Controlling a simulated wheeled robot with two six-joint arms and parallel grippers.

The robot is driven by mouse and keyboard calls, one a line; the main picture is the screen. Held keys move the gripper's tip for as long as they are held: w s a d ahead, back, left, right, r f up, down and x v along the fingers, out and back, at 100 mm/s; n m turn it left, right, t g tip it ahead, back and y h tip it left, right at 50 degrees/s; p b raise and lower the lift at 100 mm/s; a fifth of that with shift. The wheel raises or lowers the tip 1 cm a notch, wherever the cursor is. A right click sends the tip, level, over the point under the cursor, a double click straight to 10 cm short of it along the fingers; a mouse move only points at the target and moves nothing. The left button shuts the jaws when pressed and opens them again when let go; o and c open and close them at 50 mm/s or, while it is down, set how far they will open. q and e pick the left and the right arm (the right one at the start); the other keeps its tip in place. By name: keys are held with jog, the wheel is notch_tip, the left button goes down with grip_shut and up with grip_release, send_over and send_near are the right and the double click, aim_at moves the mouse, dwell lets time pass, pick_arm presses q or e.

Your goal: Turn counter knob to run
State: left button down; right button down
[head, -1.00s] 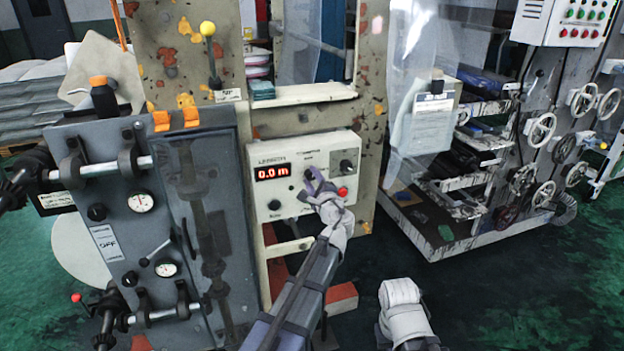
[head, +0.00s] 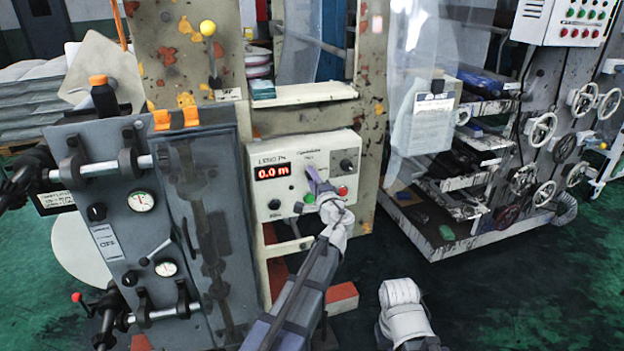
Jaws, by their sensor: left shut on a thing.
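The counter is a cream box (head: 262,190) on the machine frame, with a red display (head: 272,171) reading 0.0 m. My left gripper (head: 315,180), with purple fingers, is at the middle of its front panel and is shut on the counter knob. The fingers hide the knob, so its pointer direction cannot be read. A green button (head: 309,198) shows just below the fingers and a red button (head: 343,191) to their right. My right arm ends in a white cuff at the bottom centre; its fingers do not show.
Another dark knob (head: 346,165) is at the panel's upper right, and a black knob (head: 274,204) at its lower left. A grey machine unit with gauges (head: 141,202) stands close on the left. A rack with handwheels (head: 541,130) is at right. Green floor between is open.

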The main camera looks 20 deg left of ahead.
pick_arm(q)
jog(key=shift+c, duration=2.3)
grip_release()
jog(key=shift+s, duration=0.1)
jog(key=v, duration=0.7)
jog(key=shift+s+d, duration=0.2)
jog(key=shift+s, duration=0.1)
